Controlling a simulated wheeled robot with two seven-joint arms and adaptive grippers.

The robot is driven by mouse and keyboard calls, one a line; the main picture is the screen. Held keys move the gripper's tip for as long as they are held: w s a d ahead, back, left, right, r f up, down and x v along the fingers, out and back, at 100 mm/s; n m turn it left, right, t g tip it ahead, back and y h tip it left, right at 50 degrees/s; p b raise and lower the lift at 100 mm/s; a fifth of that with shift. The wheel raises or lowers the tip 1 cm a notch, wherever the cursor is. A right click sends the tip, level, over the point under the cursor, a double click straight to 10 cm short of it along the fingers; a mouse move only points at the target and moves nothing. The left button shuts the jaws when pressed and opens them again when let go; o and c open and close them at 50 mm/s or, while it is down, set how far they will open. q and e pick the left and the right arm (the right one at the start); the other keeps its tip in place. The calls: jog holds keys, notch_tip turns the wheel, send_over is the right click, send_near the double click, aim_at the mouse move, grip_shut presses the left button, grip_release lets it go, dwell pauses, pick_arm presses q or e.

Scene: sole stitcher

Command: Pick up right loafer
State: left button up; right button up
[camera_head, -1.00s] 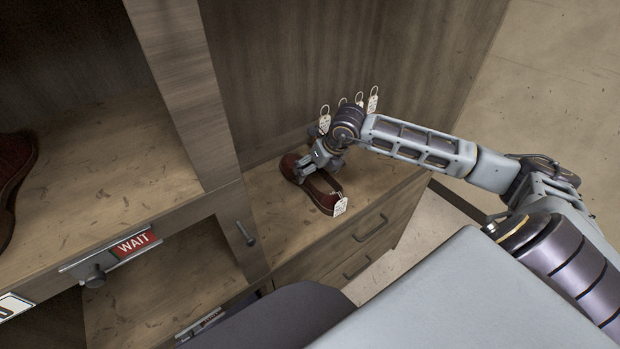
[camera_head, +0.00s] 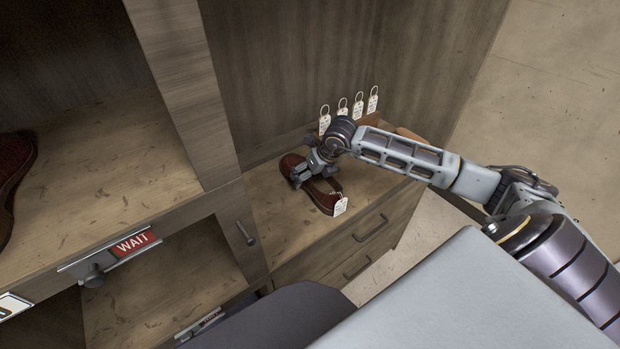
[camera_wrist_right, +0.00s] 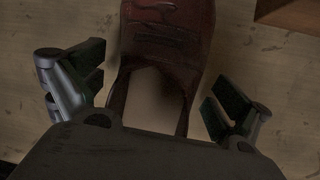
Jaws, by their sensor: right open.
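A dark red-brown loafer (camera_head: 322,191) lies on the wooden cabinet top, with a white tag (camera_head: 340,207) at its near end. My right gripper (camera_head: 306,173) is over the loafer, pointing down at it. In the right wrist view my right gripper (camera_wrist_right: 157,97) is open, with one finger on each side of the loafer (camera_wrist_right: 168,40) and gaps between fingers and shoe. The shoe's opening lies between the fingers. Part of the loafer is hidden by the gripper in the head view. My left gripper is not in view.
Several white tags (camera_head: 342,107) hang by the back panel. A brown block-like thing (camera_head: 383,119) is partly hidden behind my right arm. A shelf with a red WAIT label (camera_head: 133,243) and another dark red shoe (camera_head: 12,165) are at left. Bare cabinet top (camera_head: 275,225) lies left of the loafer.

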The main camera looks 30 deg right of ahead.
jog(key=shift+f, duration=0.15)
dwell(0.3)
jog(key=c, duration=1.3)
jog(key=shift+r, duration=0.2)
